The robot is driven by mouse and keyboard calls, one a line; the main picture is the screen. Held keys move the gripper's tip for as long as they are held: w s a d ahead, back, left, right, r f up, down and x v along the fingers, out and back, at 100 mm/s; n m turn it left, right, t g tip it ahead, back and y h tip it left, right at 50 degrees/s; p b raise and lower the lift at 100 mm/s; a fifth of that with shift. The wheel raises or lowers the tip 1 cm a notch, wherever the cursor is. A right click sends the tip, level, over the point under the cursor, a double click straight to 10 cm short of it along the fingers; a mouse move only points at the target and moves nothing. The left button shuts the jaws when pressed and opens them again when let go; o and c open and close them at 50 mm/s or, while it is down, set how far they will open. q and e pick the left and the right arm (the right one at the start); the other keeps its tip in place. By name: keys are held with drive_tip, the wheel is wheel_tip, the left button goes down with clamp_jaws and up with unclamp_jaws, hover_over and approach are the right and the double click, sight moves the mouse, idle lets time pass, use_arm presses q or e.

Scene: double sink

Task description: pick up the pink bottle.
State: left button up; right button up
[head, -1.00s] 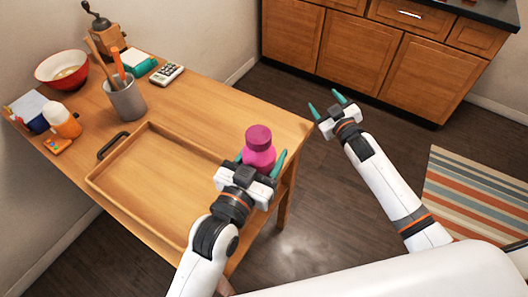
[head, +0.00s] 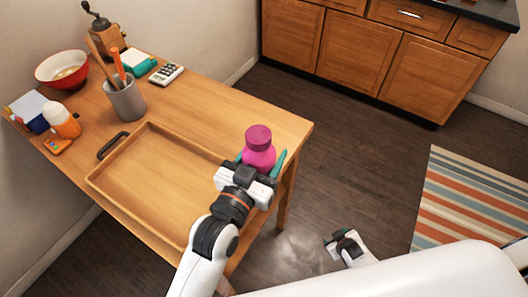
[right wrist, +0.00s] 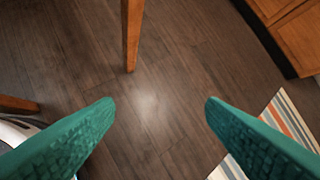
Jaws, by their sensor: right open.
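The pink bottle (head: 259,155), with a darker magenta cap, is upright near the right end of the wooden table. My left gripper (head: 261,165) is at the bottle, with one teal finger on each side of it. The gripper body hides the bottle's base, so I cannot tell whether the fingers press on it or whether it rests on the table. My right gripper (head: 331,242) is low at the bottom middle of the head view, away from the bottle. In the right wrist view its fingers (right wrist: 160,105) are wide apart, with only floor between them.
A wooden tray (head: 122,188) lies on the table (head: 265,118) left of the bottle. A grey cup with utensils (head: 125,101), a red bowl (head: 62,70), a calculator (head: 167,74) and a grinder (head: 105,38) stand farther back. A striped rug (head: 470,200) and bare floor lie right.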

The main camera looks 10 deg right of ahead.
sight(263, 131)
drive_tip(key=s+a+f+g, duration=0.2)
drive_tip(key=s+a+f, duration=0.1)
drive_tip(key=s, duration=0.6)
drive_tip(key=s+a+f+m+g+y, duration=0.1)
drive_tip(key=s+a+f, duration=0.2)
drive_tip(key=s, duration=0.5)
drive_tip(key=s+a+f+g, duration=0.2)
drive_tip(key=s+a+f, duration=0.15)
drive_tip(key=s, duration=0.55)
use_arm(q)
drive_tip(key=shift+r, duration=0.3)
wheel_tip(263, 131, up, 8)
drive_tip(key=p, duration=0.8)
drive_tip(key=shift+f+p, duration=0.25)
drive_tip(key=shift+p, duration=0.1)
use_arm(e)
wheel_tip(263, 131, up, 9)
drive_tip(key=shift+a, duration=0.2)
